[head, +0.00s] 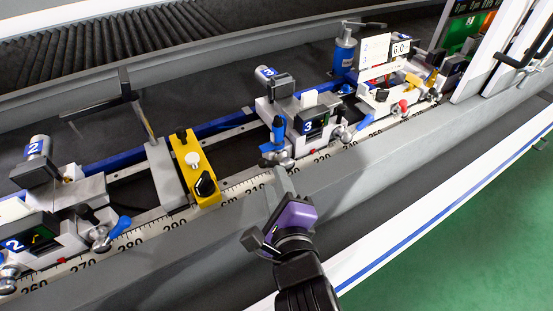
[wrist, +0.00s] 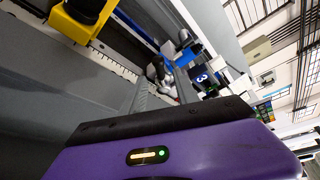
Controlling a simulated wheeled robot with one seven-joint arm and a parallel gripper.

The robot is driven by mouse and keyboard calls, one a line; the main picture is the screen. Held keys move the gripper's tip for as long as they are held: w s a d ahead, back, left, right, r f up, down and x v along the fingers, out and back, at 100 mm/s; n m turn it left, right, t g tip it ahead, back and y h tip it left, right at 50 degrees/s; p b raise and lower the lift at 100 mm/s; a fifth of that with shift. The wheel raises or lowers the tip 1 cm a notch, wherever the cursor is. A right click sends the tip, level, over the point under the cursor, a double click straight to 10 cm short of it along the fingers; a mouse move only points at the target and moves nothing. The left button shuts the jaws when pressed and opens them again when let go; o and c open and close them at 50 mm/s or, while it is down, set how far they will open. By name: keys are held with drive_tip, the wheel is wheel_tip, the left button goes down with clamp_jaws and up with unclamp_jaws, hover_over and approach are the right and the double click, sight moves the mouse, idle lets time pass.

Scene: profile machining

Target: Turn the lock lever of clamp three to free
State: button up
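Clamp three (head: 308,125), a grey and white block with a blue "3" label, sits on the rail right of centre in the head view. An upright blue handle (head: 277,133) stands at its left, above a silver ball knob; another blue lever (head: 365,126) tilts at its right. I cannot tell which is the lock lever. My purple gripper (head: 279,173) is just in front of the left handle, its fingers pointing toward the clamp. In the wrist view, clamp three (wrist: 203,77) shows beyond the fingers, which look apart, with nothing held between them. Contact is unclear.
A yellow box (head: 195,170) with a black knob stands on the rail to the left. Clamp two (head: 45,225) is farther left. More clamps and a blue cylinder (head: 344,55) crowd the right. The grey front ledge (head: 400,160) is clear.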

sight(270, 167)
drive_tip(key=shift+m, duration=0.3)
drive_tip(key=shift+w, duration=0.2)
drive_tip(key=p+x, duration=0.1)
drive_tip(key=x, duration=0.6)
drive_tip(key=shift+w+a+f, duration=0.1)
drive_tip(key=shift+w+f, duration=0.05)
drive_tip(key=shift+f, duration=0.05)
drive_tip(key=shift+c, duration=0.3)
clamp_jaws()
idle(0.6)
